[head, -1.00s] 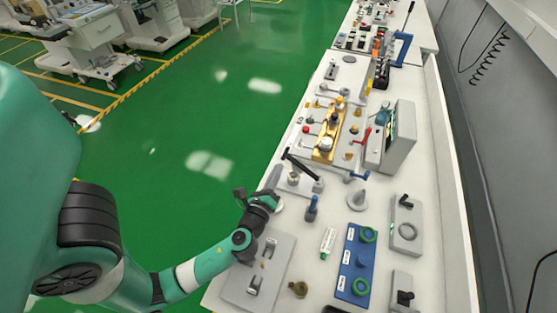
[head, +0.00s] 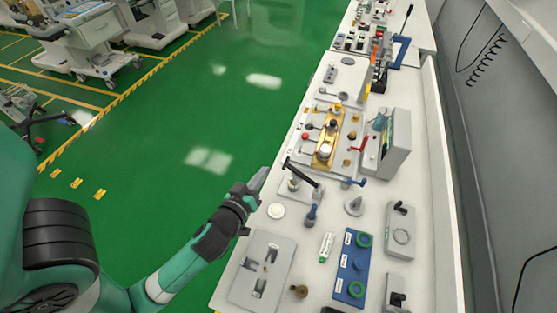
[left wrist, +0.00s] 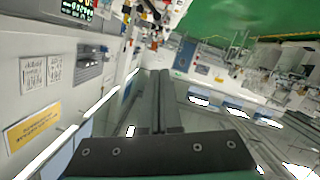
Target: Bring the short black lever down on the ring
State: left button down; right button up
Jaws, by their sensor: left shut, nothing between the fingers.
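A grey plate (head: 399,250) on the right side of the white bench carries a short black lever (head: 403,208) at its far end and a grey ring (head: 402,236) nearer. The lever stands apart from the ring; its exact tilt is too small to tell. My left gripper (head: 262,176) is over the bench's left edge, left of a longer black-handled lever (head: 302,171) and far from the ring plate. Its fingers (left wrist: 158,98) lie together and empty in the left wrist view. The ring and short lever cannot be made out there. My right gripper is out of view.
A grey monitor box (head: 396,143) is farther back. A white disc (head: 276,211) lies near my gripper.

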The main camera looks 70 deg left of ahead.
pick_arm(q)
jog(key=w+a+f+b, duration=0.1)
jog(key=w+a+f, duration=0.4)
jog(key=w, duration=0.2)
jog(key=shift+w+a+f, duration=0.3)
jog(key=shift+w+f, duration=0.1)
